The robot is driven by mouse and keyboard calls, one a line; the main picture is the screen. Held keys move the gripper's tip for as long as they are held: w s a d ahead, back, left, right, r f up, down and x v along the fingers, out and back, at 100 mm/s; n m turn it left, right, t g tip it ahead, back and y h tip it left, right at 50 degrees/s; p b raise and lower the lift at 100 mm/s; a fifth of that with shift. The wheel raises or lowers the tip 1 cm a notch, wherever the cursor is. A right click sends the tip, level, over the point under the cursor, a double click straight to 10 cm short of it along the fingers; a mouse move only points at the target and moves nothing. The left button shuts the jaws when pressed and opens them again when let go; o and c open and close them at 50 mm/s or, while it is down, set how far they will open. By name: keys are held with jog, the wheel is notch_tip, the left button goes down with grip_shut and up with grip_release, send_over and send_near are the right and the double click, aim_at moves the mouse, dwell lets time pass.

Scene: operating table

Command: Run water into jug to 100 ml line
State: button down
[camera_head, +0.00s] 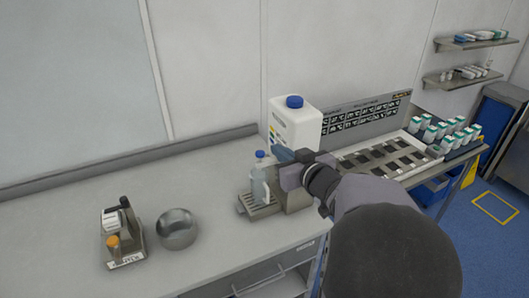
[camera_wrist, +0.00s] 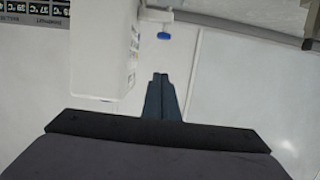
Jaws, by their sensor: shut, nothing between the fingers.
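A clear jug-like vessel (camera_head: 260,187) stands on a slatted metal drip tray (camera_head: 262,211); its fill level and marks are too small to read. A small blue part (camera_head: 260,154) shows at its top. A white container with a blue cap (camera_head: 295,124) stands behind. My gripper (camera_head: 278,151) is shut and empty, above and right of the vessel, in front of the container. In the wrist view my shut fingers (camera_wrist: 160,80) point toward a small blue part (camera_wrist: 163,36), apart from it, beside the white container (camera_wrist: 98,50). The vessel is out of that view.
A dark slotted tray (camera_head: 385,157) and several white-and-green boxes (camera_head: 445,132) are at right. The counter's middle is clear.

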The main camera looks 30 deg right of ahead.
jog(key=p, duration=0.1)
send_over(260, 156)
jog(key=s, duration=0.1)
notch_tip(260, 156, down, 2)
jog(key=shift+s+d+f+p, duration=0.1)
jog(key=shift+f+p, duration=0.05)
jog(key=shift+f, duration=0.55)
jog(key=shift+s+d+f+p, duration=0.15)
jog(key=shift+f, duration=0.6)
jog(key=shift+s+d+f+p, duration=0.1)
jog(key=shift+f+p, duration=0.05)
jog(key=shift+f, duration=0.55)
